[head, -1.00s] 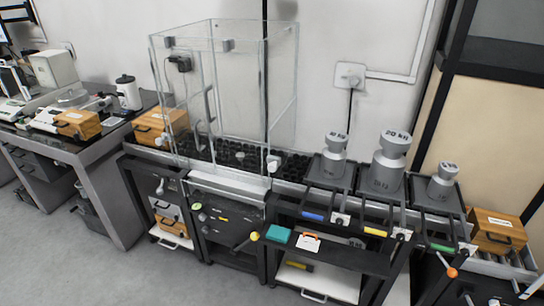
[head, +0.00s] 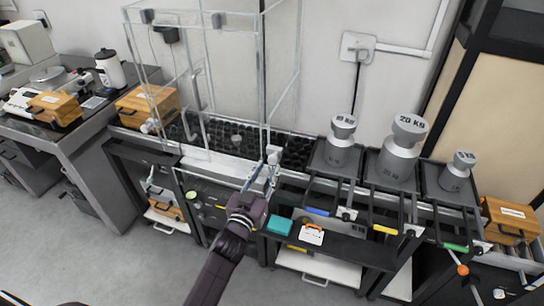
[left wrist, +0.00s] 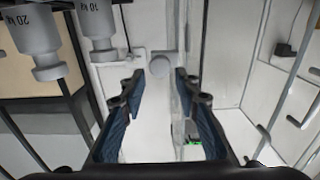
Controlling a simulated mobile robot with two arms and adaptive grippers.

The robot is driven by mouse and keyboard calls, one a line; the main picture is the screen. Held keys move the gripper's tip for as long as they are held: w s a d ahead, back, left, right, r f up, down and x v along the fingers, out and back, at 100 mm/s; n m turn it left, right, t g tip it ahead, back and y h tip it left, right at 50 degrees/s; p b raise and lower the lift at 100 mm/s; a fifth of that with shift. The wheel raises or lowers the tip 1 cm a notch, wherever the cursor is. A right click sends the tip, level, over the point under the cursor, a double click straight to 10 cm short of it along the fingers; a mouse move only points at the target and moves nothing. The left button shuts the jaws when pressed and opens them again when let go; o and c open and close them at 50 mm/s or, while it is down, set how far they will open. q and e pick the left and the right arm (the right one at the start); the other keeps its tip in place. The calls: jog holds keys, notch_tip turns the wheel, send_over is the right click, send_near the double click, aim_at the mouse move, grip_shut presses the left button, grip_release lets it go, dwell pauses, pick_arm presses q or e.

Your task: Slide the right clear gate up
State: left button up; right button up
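My left gripper (head: 264,176) is just below and in front of that knob. In the left wrist view the fingers (left wrist: 158,112) are spread apart, and the round white knob (left wrist: 160,66) shows beyond and between their tips, beside a glass edge. I see no finger closed on it. The gate looks lowered. My right gripper is out of view.
Grey weights, including a large 20 kg one (head: 399,160), stand on trays right of the case. Wooden boxes (head: 146,104) stand at the left. A teal block (head: 280,226) and a white-orange box (head: 312,234) lie on the shelf below.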

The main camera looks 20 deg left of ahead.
aim_at(272, 161)
pick_arm(q)
jog(key=w, duration=0.5)
jog(key=shift+w, duration=0.35)
jog(key=shift+f, duration=0.1)
jog(key=shift+c, duration=0.5)
grip_shut()
